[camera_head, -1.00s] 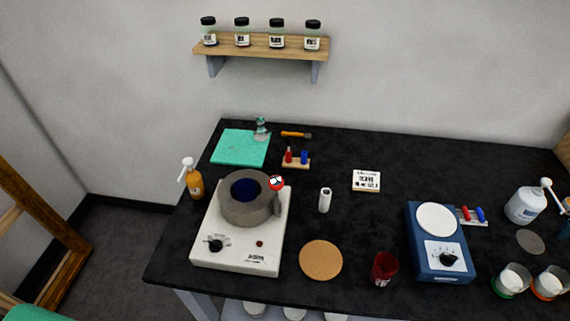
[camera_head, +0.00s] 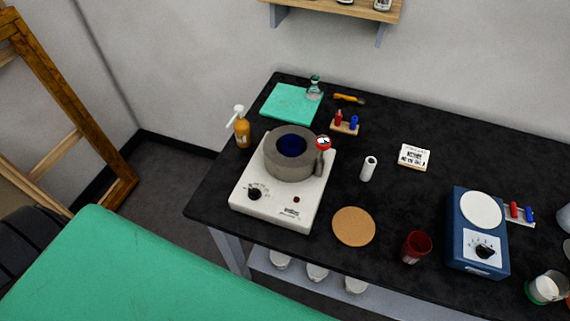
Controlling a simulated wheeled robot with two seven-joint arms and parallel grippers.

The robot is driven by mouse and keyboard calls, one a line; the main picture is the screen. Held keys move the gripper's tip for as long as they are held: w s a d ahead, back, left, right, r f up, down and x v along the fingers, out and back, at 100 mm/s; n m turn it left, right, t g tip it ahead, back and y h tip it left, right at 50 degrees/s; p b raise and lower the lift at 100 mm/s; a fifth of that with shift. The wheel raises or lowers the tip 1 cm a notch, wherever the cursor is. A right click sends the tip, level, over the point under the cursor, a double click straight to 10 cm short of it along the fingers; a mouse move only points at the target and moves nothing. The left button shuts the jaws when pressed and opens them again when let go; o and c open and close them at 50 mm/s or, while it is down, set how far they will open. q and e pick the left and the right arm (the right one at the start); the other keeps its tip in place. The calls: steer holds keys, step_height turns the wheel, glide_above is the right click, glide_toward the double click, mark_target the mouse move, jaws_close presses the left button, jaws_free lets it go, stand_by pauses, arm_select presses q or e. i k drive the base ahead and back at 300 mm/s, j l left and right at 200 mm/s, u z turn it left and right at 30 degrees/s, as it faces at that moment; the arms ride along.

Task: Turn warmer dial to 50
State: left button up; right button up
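The white warmer (camera_head: 275,197) stands on the left part of the black bench. Its black dial (camera_head: 254,193) is on the front left of its top face; the scale marks are too small to read. A grey ring-shaped block (camera_head: 291,153) with a dark blue inside sits on the warmer. A small round red-and-white gauge (camera_head: 323,142) stands at the block's right side. A blue device (camera_head: 478,232) with a white round plate and its own black knob stands further right. Neither of my grippers is in view.
The black bench (camera_head: 385,205) holds a cork mat (camera_head: 354,226), a red cup (camera_head: 416,247), a white cylinder (camera_head: 368,168), an amber pump bottle (camera_head: 242,128) and a green mat (camera_head: 291,103). A green surface (camera_head: 130,270) fills the lower left. A wooden frame (camera_head: 75,110) stands left.

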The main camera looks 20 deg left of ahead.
mark_target(254, 194)
steer(key=u, duration=1)
